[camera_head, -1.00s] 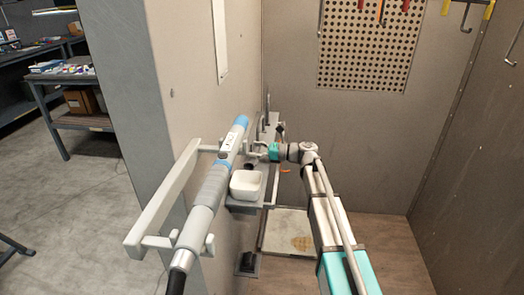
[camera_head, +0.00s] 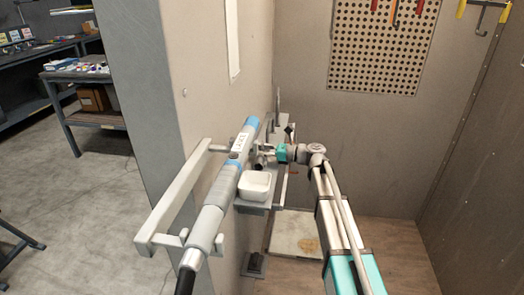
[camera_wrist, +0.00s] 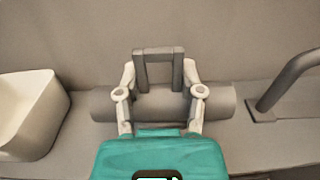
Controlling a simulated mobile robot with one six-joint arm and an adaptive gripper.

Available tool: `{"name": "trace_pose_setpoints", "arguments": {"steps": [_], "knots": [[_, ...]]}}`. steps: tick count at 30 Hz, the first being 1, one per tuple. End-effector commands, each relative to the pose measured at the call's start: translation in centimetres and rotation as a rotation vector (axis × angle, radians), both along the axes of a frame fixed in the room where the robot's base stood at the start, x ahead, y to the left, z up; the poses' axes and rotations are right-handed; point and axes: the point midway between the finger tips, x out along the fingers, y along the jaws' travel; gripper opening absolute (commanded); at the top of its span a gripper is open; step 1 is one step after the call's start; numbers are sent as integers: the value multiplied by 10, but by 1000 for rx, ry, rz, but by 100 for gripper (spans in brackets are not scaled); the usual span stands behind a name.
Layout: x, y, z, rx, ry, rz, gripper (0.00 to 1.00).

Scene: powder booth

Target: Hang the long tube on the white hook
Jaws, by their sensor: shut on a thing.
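The long tube (camera_head: 215,205) is grey and white with blue bands and a black lower end. It lies across the prongs of the white hook rack (camera_head: 160,222) on the wall, apparently resting in them. My gripper (camera_head: 265,155) is beyond the tube, low by a shelf. The long tube cannot be made out in the wrist view.
A white bowl (camera_head: 254,186) stands on the shelf (camera_wrist: 70,158), left of the cylinder in the wrist view. A slanted grey bar (camera_wrist: 285,82) rises on the right. A pegboard (camera_head: 385,45) hangs on the back wall. Open floor lies right of my arm.

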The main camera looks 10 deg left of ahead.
Motion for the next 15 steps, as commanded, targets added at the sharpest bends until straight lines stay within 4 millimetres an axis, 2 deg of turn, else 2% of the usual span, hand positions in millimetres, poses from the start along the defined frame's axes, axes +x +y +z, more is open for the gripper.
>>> {"name": "trace_pose_setpoints", "arguments": {"steps": [15], "knots": [[0,0,23,1,0,0,0]]}}
